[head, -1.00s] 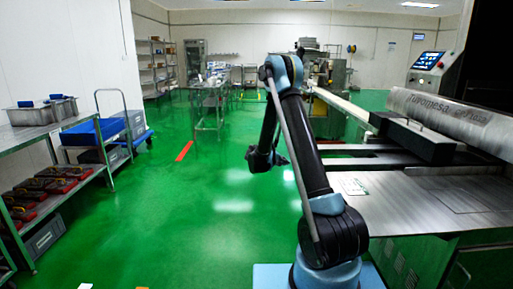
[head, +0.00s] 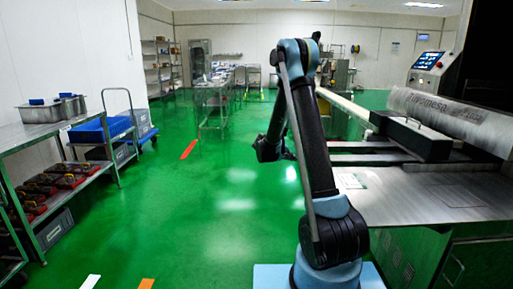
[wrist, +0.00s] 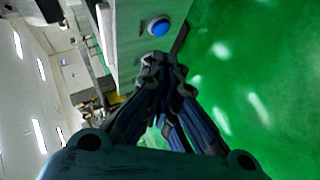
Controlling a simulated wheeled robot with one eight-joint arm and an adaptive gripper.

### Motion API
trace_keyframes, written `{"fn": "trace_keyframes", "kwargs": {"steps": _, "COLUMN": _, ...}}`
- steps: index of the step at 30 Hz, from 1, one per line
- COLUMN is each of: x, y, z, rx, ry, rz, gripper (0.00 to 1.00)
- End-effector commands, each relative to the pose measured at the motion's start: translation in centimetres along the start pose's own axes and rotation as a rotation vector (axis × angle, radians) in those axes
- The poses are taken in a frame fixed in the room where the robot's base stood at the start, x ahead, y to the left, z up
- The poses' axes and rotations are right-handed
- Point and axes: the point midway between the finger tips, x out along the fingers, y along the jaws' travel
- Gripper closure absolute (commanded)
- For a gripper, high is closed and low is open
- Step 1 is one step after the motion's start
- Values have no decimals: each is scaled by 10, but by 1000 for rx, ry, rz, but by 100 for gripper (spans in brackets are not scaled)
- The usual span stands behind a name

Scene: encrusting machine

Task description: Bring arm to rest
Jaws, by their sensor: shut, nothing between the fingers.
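My arm rises from its light blue base at the lower right of the head view and bends over at a blue elbow. My gripper (head: 268,150) hangs from it over the green floor, left of the steel machine (head: 430,200). In the wrist view my gripper (wrist: 160,68) has its dark fingers drawn together at the tips. Nothing shows between them. Behind the fingertips is a grey panel with a round blue button (wrist: 158,26).
A steel rack (head: 50,140) with metal pans and red-black tools stands at the left. A cart (head: 105,130) with a blue bin is beside it. A steel table (head: 213,98) stands farther back. The green floor (head: 190,215) between is clear.

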Motion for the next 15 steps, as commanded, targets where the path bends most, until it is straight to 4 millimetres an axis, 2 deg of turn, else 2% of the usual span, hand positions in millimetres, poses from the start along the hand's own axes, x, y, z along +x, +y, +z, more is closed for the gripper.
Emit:
{"fn": "trace_keyframes", "kwargs": {"steps": 6, "x": -24, "y": 34, "z": 28, "rx": 27, "ry": -40, "rz": -66, "gripper": 100}}
{"fn": "trace_keyframes", "kwargs": {"steps": 15, "x": -64, "y": 71, "z": 76, "rx": 66, "ry": -93, "rz": -174, "gripper": 100}}
